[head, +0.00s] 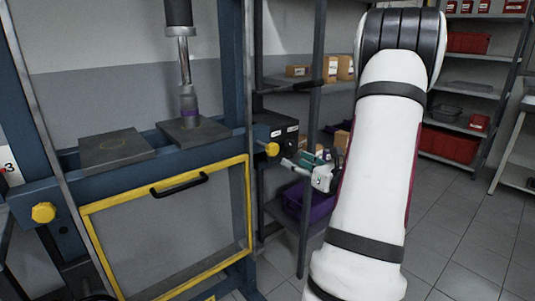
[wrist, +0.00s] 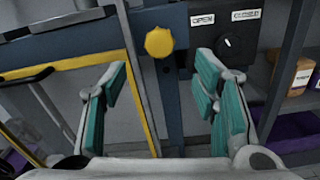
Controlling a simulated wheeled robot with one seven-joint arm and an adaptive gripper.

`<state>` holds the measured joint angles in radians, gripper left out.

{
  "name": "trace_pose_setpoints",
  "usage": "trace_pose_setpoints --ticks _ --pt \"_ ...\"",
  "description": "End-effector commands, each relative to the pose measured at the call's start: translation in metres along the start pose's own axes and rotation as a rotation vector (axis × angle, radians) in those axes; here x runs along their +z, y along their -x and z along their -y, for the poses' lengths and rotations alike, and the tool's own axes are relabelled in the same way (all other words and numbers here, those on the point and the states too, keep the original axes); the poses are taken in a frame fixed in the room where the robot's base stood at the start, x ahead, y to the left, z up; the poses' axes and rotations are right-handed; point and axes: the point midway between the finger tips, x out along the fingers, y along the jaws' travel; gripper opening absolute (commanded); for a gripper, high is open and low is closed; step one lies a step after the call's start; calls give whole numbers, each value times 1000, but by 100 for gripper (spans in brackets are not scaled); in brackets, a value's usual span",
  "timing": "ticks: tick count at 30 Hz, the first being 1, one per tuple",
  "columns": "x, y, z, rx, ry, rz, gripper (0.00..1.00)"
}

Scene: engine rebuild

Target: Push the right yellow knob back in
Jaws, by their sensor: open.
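The right yellow knob (head: 272,149) is on the blue press frame, at the right end of the crossbeam. In the wrist view the knob (wrist: 159,42) shows face-on, above and beyond the gap between my fingers. My gripper (head: 305,165) is to the right of the knob in the head view, apart from it. In the wrist view my gripper (wrist: 160,85) is open and empty, with teal finger pads. How far the knob sticks out is hard to tell. The left yellow knob (head: 43,212) is at the crossbeam's left end.
A yellow-framed guard (head: 246,205) with a black handle (head: 180,185) hangs below the crossbeam. A dark control box (wrist: 232,40) with a dial is right of the knob. Shelving with a purple bin (head: 310,203) stands behind my gripper. Floor is clear at right.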

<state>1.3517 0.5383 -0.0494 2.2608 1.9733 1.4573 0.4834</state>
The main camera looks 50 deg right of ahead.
Motion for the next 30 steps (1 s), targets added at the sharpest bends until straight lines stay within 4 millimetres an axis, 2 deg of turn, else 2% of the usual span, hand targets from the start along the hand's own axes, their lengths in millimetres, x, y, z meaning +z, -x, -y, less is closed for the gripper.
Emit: trace_pose_setpoints --ticks 9,15,21,30 --pt "-1 -64 -3 7 1 0 55" --pt "-1 -96 -2 6 2 -1 55" --pt "0 -112 -2 4 2 -1 55" --pt "0 -114 -2 4 1 -2 55"
